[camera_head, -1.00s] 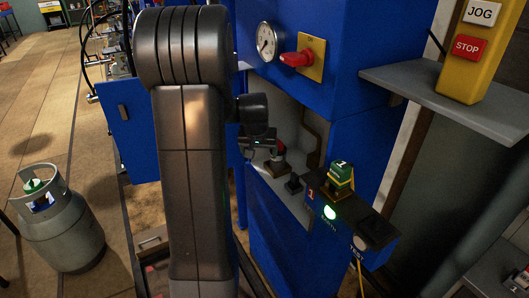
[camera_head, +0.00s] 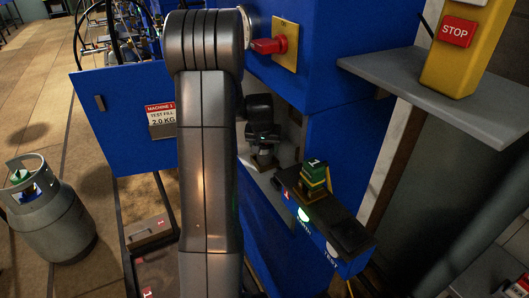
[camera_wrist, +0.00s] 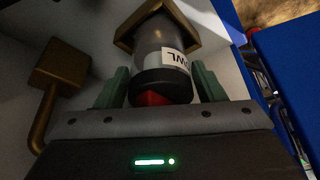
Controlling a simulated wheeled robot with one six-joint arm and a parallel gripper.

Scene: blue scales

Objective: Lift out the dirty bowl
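A blue open door (camera_head: 115,120) with a "Machine 1" test fill 2.0 kg label stands left of my arm. A ledge with green block (camera_head: 313,175) and lit button (camera_head: 303,214) sits right of the recess. A red-handled switch (camera_head: 268,46) is above. A gas cylinder (camera_head: 52,222) stands at left.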

